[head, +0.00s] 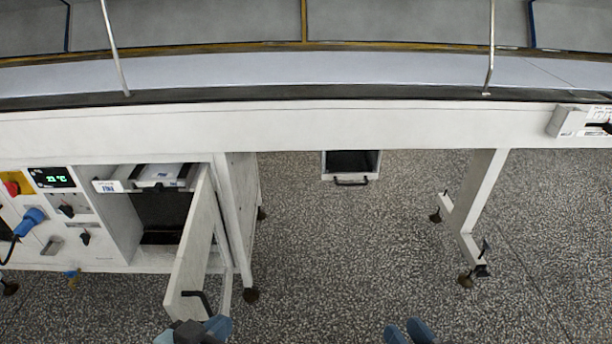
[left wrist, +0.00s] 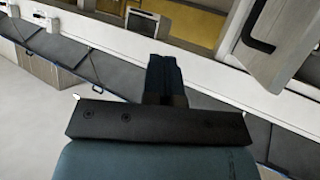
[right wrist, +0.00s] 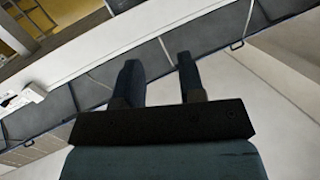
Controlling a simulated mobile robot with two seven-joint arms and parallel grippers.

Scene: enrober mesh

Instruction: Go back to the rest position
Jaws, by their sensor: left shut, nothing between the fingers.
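My left gripper (head: 197,331) is at the bottom edge of the head view, just below the open cabinet door (head: 196,255) and its black handle (head: 196,297). In the left wrist view the fingers (left wrist: 165,75) are together with nothing between them, and a panel with a dark handle (left wrist: 262,35) shows apart from them at the upper right. My right gripper (head: 409,331) is at the bottom edge of the head view, over the speckled floor. In the right wrist view its fingers (right wrist: 157,75) are apart and empty.
A long white machine (head: 300,130) spans the scene. The cabinet (head: 120,215) is open, with a labelled tray (head: 160,178) at its top. Left are a display (head: 52,177) and a blue plug (head: 30,220). A small drawer (head: 351,165) hangs under the beam. A leg (head: 480,190) stands right.

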